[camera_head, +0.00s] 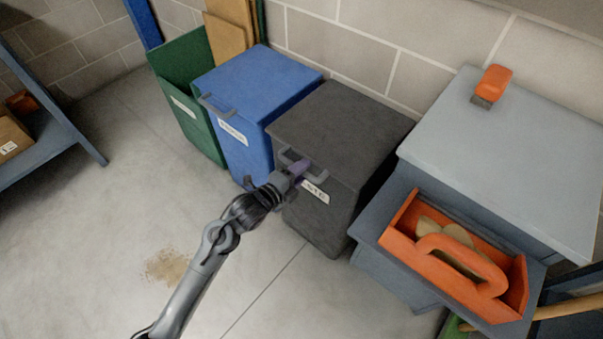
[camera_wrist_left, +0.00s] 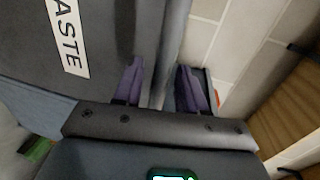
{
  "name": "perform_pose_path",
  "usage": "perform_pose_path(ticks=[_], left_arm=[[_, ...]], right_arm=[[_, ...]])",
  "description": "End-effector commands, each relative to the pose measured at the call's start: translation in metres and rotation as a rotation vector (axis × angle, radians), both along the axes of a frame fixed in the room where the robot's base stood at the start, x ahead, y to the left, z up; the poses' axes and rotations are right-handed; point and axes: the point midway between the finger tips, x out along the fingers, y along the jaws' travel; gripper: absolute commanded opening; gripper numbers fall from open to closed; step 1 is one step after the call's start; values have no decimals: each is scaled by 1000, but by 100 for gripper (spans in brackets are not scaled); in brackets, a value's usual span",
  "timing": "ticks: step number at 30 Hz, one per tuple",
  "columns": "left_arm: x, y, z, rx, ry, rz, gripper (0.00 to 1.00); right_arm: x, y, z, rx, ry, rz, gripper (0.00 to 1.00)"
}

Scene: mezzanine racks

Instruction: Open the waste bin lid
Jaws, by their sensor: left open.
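The dark grey waste bin (camera_head: 330,213) stands against the wall with its lid (camera_head: 338,122) closed. A grey handle (camera_head: 287,157) sits at the lid's front edge, above a white label that my gripper partly covers. My left gripper (camera_head: 301,169) is at the front of the bin, right by the handle. In the left wrist view the two purple fingers of my left gripper (camera_wrist_left: 160,88) are apart, with a grey bar or edge between them. I cannot tell whether they touch it. The label (camera_wrist_left: 68,36) there reads "ASTE". My right gripper is out of view.
A blue bin (camera_head: 238,137) and an open green bin (camera_head: 183,103) stand left of the waste bin. To the right are a grey cabinet (camera_head: 500,140) with an orange-handled tool on top and an orange tote (camera_head: 457,262).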

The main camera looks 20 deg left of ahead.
Motion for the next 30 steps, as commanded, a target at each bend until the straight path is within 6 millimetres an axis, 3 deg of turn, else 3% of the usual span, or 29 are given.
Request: perform_pose_path(ticks=[11,20,30], left_arm=[[5,-2,-1,-1,0,-1,41],[5,-2,-1,-1,0,0,0],[5,-1,2,0,3,1,0]], right_arm=[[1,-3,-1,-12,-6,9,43],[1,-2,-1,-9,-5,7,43],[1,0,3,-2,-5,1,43]])
